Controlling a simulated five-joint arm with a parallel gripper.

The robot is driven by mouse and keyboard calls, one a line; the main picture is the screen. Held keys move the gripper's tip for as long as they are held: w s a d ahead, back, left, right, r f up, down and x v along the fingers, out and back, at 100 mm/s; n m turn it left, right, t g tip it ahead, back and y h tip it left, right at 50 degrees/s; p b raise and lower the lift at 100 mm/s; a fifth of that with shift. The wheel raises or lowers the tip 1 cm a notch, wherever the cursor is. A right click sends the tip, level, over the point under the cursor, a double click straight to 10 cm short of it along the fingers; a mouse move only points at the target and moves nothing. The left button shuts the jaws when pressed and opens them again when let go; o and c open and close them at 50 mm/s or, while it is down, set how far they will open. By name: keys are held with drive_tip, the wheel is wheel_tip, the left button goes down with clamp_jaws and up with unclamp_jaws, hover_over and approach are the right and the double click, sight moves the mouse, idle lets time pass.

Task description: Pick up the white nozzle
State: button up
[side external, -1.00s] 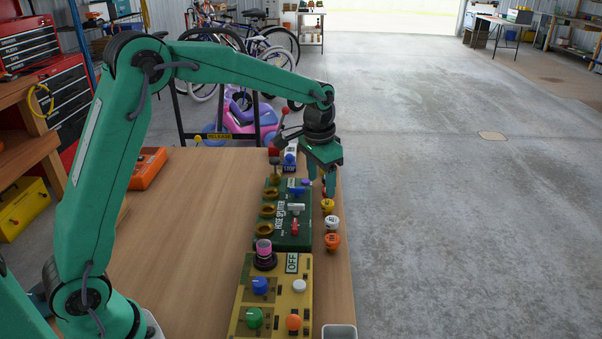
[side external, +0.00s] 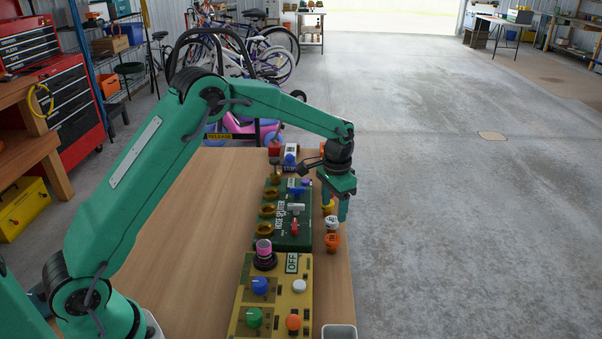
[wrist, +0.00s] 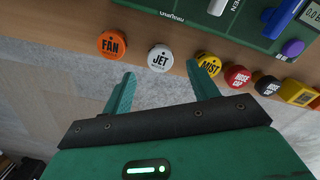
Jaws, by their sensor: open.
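The white nozzle (wrist: 160,58), marked JET, stands near the table's right edge in a row of coloured nozzles. It also shows in the side view (side external: 332,223), just below my gripper (side external: 336,208). In the wrist view my gripper (wrist: 163,84) is open and empty.
A red nozzle (wrist: 237,78) and a black one (wrist: 267,85) continue the row. The green hose splitter board (side external: 290,232) lies left of the nozzles. A yellow control panel (side external: 270,310) and a grey bin (side external: 338,331) are nearer the camera. The table's right edge is close by.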

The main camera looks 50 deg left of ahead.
sight(332, 219)
drive_tip(key=shift+f, duration=0.35)
drive_tip(key=shift+f, duration=0.1)
drive_tip(key=shift+a+f, duration=0.1)
drive_tip(key=shift+f, duration=2.4)
drive_tip(key=shift+c, duration=0.5)
drive_tip(key=c, duration=1)
